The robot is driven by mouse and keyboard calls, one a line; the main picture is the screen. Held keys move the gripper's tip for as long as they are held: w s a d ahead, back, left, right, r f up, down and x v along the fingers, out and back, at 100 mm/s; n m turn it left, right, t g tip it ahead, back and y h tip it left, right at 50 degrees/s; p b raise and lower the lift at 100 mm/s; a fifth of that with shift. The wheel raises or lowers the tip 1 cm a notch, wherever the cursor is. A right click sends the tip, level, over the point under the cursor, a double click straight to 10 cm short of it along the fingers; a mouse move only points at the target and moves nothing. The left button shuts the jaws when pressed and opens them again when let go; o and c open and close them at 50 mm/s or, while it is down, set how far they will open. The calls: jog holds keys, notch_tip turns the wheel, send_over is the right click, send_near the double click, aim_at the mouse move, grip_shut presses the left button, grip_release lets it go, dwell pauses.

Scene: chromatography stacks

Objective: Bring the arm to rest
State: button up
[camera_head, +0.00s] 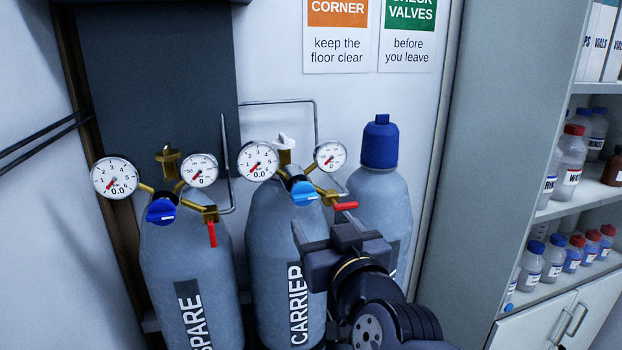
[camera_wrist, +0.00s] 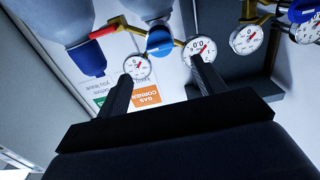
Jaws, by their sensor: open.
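My gripper (camera_head: 326,224) is in front of the CARRIER cylinder (camera_head: 270,240), at its right side, with the jaws open and nothing between them. The wrist view shows both fingers apart (camera_wrist: 160,74), with the upside-down CARRIER regulator beyond them. In the head view the carrier regulator has a blue knob (camera_head: 304,192) and a red lever (camera_head: 345,206) pointing sideways to the right, just above my gripper. I cannot tell whether a finger touches the lever. My arm comes up from the lower right.
The SPARE cylinder (camera_head: 190,260) stands at left, its red lever (camera_head: 212,234) hanging down. A blue-capped cylinder (camera_head: 380,190) stands behind my gripper. A shelf unit (camera_head: 495,170) with bottles is at right. Two signs (camera_head: 337,50) hang on the wall.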

aim_at(306, 199)
jog(key=x, duration=0.8)
jog(key=shift+w+a, duration=0.1)
jog(key=shift+w, duration=0.3)
